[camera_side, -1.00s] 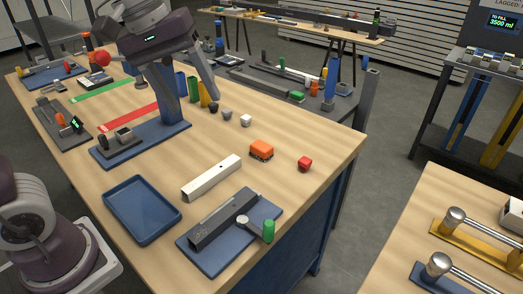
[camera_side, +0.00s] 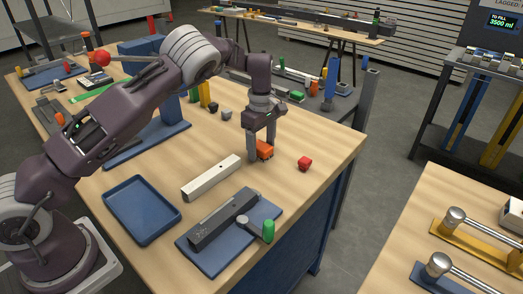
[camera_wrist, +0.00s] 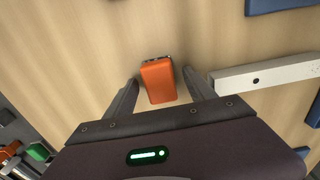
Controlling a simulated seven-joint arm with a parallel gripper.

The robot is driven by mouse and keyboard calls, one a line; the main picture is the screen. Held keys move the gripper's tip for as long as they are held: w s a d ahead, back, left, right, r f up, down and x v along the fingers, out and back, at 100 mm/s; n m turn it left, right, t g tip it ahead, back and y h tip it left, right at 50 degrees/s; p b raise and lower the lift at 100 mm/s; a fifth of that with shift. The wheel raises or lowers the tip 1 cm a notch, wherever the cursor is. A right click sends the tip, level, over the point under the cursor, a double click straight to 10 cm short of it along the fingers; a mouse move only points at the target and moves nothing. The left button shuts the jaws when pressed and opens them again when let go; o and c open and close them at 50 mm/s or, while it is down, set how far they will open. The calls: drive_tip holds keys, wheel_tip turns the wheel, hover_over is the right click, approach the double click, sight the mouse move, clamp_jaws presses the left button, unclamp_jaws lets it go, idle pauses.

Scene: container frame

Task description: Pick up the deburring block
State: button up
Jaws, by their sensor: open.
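The deburring block looks to be the orange block (camera_side: 264,150) with a dark edge, lying on the wooden bench. It also shows in the wrist view (camera_wrist: 159,82), lying between the finger lines. My gripper (camera_side: 262,153) is open and points down at the block, with one finger on each side of it. In the wrist view my gripper (camera_wrist: 160,85) has a finger to the left and to the right of the block, with gaps visible. In the side view a finger hides part of the block.
A white square tube (camera_side: 211,178) lies to the left and in front of the block. A blue tray (camera_side: 142,236) and a blue fixture with a green handle (camera_side: 268,231) are nearer the front. The bench (camera_side: 330,150) is bare at right.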

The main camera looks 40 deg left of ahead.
sight(261, 145)
drive_tip(key=shift+f, duration=0.1)
clamp_jaws()
wheel_tip(261, 145, up, 10)
idle(0.6)
